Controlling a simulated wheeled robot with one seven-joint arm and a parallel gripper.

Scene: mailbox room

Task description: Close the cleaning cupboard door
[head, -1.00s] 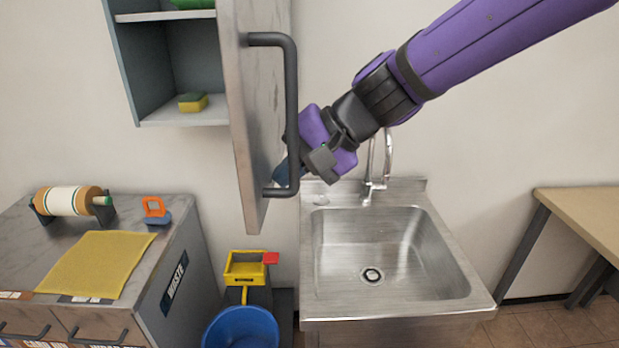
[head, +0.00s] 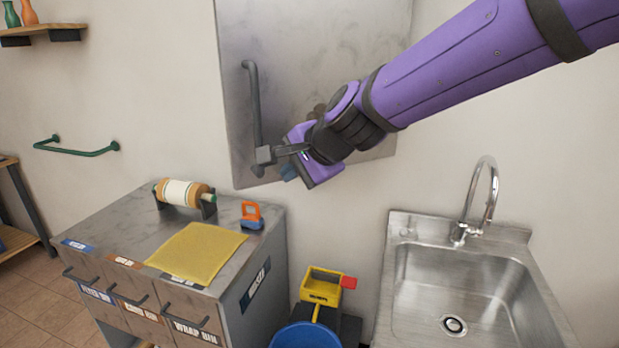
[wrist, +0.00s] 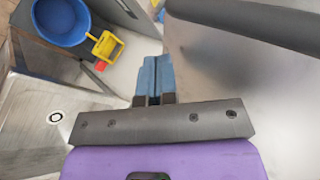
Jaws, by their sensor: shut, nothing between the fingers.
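The cleaning cupboard door (head: 300,50) is a grey panel on the wall, its front facing me. No shelf or opening shows around it; a narrow gap at its edge cannot be ruled out. Its dark bar handle (head: 254,110) runs upright along its left side. My gripper (head: 287,172) is shut and empty in front of the door's lower part, just right of the handle's lower end. In the wrist view the shut blue fingertips (wrist: 152,72) point past the door's face (wrist: 225,65), with the handle (wrist: 260,22) at upper right. Contact with the door cannot be told.
Below left stands a cabinet with a yellow cloth (head: 197,251), a roll (head: 184,194) and an orange-and-blue item (head: 251,215). A blue bucket (head: 305,337) and yellow container (head: 322,287) stand beside it. A steel sink (head: 465,290) with a tall tap (head: 480,200) is at lower right.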

